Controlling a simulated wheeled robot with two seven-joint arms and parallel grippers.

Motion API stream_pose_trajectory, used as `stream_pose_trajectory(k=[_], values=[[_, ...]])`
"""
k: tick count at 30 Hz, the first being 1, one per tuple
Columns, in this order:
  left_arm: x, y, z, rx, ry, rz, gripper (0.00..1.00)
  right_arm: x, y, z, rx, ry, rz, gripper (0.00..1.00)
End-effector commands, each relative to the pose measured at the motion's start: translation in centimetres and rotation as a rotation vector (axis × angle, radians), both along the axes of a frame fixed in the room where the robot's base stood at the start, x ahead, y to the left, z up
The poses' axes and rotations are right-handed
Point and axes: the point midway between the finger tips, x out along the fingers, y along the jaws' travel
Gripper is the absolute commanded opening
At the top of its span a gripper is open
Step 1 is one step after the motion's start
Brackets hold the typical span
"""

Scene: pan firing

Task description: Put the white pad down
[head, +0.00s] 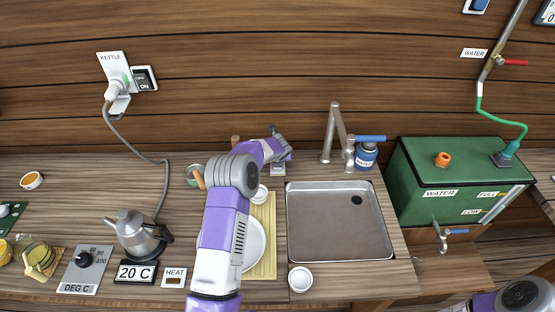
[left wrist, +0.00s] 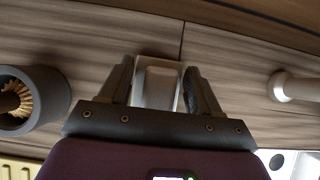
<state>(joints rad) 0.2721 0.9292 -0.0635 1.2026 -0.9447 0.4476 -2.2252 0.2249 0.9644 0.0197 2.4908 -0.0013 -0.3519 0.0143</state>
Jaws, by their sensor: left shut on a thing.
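My left gripper (head: 279,158) is at the back of the counter, left of the sink, with my arm reaching up from the bottom middle. In the left wrist view the gripper (left wrist: 160,80) is shut on a pale, box-like thing, which I take for the white pad (left wrist: 157,84). In the head view a small pale piece of the pad (head: 278,170) shows just below the fingers. I cannot tell whether it touches the counter. My right gripper is out of view; only part of my right arm shows at the bottom right.
A metal sink (head: 338,250) lies to the right, with a tap (head: 338,135) and a blue jar (head: 366,155) behind it. A yellow rack (head: 265,268) with a white plate (head: 254,244) is partly hidden by my arm. A round holder with bristles (left wrist: 25,98) stands left of the gripper.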

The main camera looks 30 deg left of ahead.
Motion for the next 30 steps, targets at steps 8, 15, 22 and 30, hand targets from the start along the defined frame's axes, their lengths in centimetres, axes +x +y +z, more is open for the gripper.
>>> stream_pose_trajectory(k=[8, 15, 22, 30], values=[[0.0, 0.0, -0.1, 0.000, 0.000, 0.000, 0.24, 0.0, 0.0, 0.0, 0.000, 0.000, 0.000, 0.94], [0.0, 0.0, -0.1, 0.000, 0.000, 0.000, 0.88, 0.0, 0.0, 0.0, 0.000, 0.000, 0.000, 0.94], [0.0, 0.0, 0.0, 0.000, 0.000, 0.000, 0.88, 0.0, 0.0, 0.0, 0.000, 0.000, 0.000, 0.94], [-1.4, -0.9, 2.7, 0.001, -0.002, -0.001, 0.88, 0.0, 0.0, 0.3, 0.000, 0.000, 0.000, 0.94]])
